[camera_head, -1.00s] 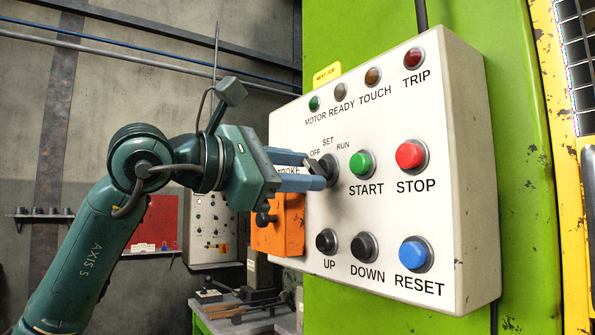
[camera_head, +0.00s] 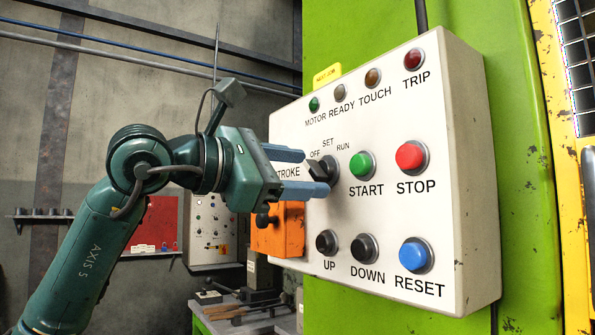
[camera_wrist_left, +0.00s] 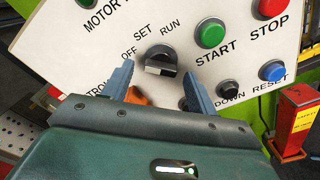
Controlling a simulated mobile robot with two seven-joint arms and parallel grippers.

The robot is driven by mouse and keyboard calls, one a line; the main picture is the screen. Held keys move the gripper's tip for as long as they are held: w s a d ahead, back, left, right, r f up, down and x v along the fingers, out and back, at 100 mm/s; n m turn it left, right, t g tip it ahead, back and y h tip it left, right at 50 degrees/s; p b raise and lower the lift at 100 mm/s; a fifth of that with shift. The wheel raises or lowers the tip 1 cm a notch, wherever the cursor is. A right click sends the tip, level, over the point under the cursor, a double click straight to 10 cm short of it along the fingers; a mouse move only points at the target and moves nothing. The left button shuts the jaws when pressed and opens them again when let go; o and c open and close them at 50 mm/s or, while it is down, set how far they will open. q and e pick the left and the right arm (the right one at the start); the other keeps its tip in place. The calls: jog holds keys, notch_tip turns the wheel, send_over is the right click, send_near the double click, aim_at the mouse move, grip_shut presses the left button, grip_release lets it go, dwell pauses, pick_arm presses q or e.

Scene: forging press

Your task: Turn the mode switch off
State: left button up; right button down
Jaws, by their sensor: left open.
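The mode switch (camera_head: 327,168) is a black rotary knob on the white control panel, below the labels OFF, SET and RUN. It also shows in the wrist view (camera_wrist_left: 161,58), with a pale end face on its grip bar. I cannot tell for sure which label it points to. My left gripper (camera_head: 315,172) is open in front of the panel, one blue finger above the knob and one below. In the wrist view the fingers (camera_wrist_left: 160,70) stand either side of the knob with gaps, nothing between them touching. My right gripper is not in view.
The green START button (camera_head: 361,164) and red STOP button (camera_head: 411,156) are right of the switch. Black UP (camera_head: 326,242) and DOWN (camera_head: 364,247) buttons and blue RESET (camera_head: 415,255) lie below. An orange box (camera_head: 280,230) is close under my gripper.

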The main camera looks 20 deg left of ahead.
pick_arm(q)
jog(key=b+v, duration=0.1)
jog(key=v, duration=1.2)
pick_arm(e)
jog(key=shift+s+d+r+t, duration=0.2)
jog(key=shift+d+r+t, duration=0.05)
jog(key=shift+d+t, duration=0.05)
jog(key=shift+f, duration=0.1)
